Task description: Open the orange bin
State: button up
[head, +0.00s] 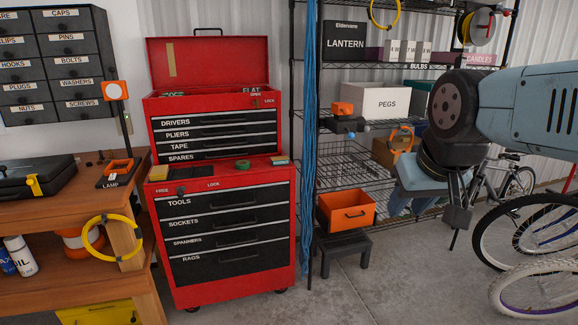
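The orange bin (353,217) is box-shaped with a small dark handle on its front face.
A red tool chest (226,235) stands further left. Bicycles (515,225) stand at the right. The concrete floor (405,285) is clear in front.

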aim_at(347, 211)
jog(key=u, duration=0.15)
jog(key=i, duration=1.4)
jog(key=u, duration=0.1)
